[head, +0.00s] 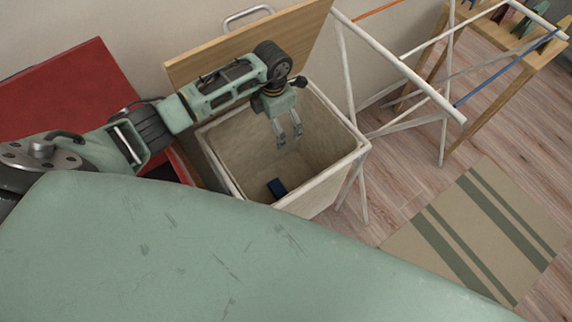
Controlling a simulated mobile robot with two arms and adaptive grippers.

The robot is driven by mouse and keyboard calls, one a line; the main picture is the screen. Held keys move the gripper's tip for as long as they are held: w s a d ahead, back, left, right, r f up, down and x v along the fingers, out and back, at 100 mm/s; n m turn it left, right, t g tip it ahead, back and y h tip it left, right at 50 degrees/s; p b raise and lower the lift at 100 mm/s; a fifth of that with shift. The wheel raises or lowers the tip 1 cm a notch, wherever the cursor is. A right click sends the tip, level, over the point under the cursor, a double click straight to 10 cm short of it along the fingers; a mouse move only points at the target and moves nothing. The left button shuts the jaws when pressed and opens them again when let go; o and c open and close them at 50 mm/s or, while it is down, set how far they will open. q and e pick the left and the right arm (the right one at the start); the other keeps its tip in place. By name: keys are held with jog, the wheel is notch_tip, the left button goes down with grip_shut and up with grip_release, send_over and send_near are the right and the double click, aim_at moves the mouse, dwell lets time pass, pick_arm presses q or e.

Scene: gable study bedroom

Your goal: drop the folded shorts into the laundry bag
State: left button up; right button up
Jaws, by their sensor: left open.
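The laundry bag (357,153) is a cream, open-topped fabric hamper on a white frame, in the upper middle of the head view. A small dark blue folded item, which looks like the folded shorts (277,188), lies low inside it near the front wall. My left gripper (289,139) is above the bag's opening, pointing down. Its fingers are apart and hold nothing. It does not touch the dark blue item. My right gripper is not in view.
A wooden lid (200,62) with a metal handle stands raised behind the bag. A red cabinet (62,92) is at the left. A white drying rack (400,66) stands close on the right. A striped rug (478,235) lies on the wooden floor.

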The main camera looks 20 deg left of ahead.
pick_arm(q)
notch_tip(320, 180, up, 12)
dwell(0.5)
dwell(0.4)
